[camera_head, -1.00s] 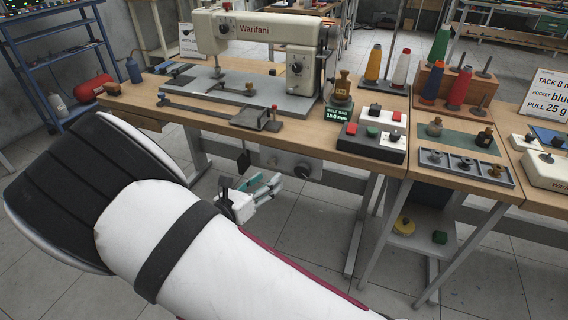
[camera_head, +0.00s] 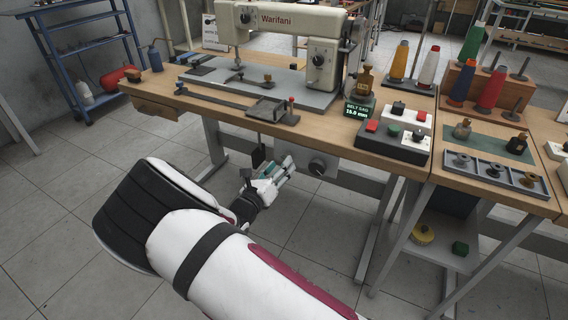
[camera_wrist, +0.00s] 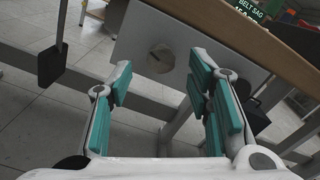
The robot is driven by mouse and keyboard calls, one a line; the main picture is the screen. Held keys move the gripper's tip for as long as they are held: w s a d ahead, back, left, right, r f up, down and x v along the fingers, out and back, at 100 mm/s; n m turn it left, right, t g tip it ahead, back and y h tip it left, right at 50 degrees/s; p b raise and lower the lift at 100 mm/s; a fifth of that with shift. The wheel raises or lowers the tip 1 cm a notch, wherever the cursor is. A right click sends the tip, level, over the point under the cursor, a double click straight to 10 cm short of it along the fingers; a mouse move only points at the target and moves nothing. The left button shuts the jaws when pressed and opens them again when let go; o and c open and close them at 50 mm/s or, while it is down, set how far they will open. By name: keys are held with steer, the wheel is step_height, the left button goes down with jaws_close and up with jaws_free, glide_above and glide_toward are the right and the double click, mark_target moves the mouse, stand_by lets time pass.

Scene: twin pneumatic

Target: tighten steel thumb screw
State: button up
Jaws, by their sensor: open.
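A round steel-coloured knob, which looks like the thumb screw (camera_head: 318,167), sits on a grey plate under the front edge of the sewing table. In the wrist view the thumb screw (camera_wrist: 160,59) lies beyond the fingertips, roughly between them. My gripper (camera_head: 284,168) is below the table edge, left of the thumb screw. In the wrist view my gripper (camera_wrist: 161,76) is open and empty, its teal-padded fingers wide apart and pointing at the plate. I see no contact with the thumb screw.
The wooden table (camera_head: 330,130) overhangs the plate. A dark paddle (camera_wrist: 52,66) hangs on a rod at left in the wrist view. A display (camera_head: 371,110) on the table reads BELT SAG, apparently 15.0 mm. Table legs (camera_head: 382,235) stand to the right.

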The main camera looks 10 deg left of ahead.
steer(key=shift+x, duration=1.65)
jaws_close()
steer(key=shift+m, duration=0.3)
steer(key=m, duration=1.3)
steer(key=shift+m, duration=0.3)
